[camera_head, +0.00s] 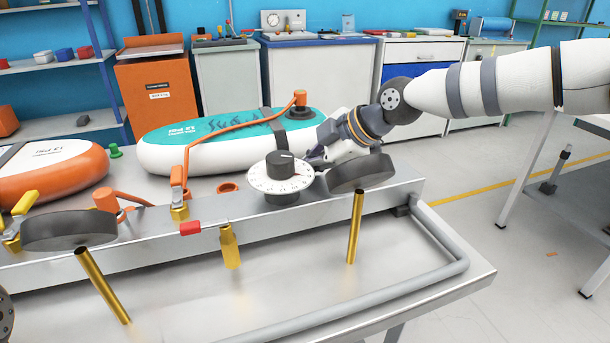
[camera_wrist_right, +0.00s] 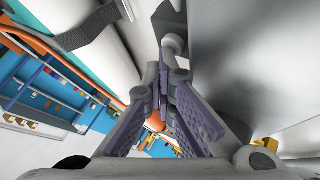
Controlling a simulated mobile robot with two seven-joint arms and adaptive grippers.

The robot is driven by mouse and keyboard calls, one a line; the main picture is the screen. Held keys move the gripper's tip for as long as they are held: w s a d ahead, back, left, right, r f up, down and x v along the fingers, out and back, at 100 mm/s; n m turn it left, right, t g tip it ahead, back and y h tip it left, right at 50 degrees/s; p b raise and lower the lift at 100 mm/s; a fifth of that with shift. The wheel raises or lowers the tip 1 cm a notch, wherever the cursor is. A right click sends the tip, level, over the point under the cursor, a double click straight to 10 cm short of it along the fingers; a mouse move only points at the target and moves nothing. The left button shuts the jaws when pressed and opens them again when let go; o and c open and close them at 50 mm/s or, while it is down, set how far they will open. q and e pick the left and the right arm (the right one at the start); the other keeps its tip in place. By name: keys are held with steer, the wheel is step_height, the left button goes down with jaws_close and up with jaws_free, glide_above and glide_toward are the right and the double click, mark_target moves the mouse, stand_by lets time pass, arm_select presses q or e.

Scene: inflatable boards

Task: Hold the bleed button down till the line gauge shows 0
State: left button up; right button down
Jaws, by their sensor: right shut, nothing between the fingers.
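A white dial with a black knob (camera_head: 280,172) stands on the bench's metal rail; its fine markings are too small to read. Two dark round gauge-like heads, one on the right (camera_head: 362,173) and one on the left (camera_head: 68,231), sit on brass stems; they show edge-on, so no reading is visible. My right gripper (camera_head: 312,156) is shut and empty, just behind the dial and partly hidden. Its closed fingers (camera_wrist_right: 164,95) fill the wrist view's middle.
A teal-and-white inflatable board (camera_head: 225,138) lies behind the rail, with an orange hose (camera_head: 210,135) over it. An orange-and-white board (camera_head: 55,172) lies at left. A grey tube rail (camera_head: 445,238) edges the bench's right end. Cabinets line the back wall.

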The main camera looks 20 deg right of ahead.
arm_select(q)
steer(key=shift+w+r, duration=0.3)
arm_select(e)
steer(key=shift+r, duration=0.9)
arm_select(q)
steer(key=shift+w+r+t+p, duration=0.3)
steer(key=shift+w+r+p, duration=0.3)
steer(key=shift+p, duration=0.1)
arm_select(e)
step_height(320, 180, up, 5)
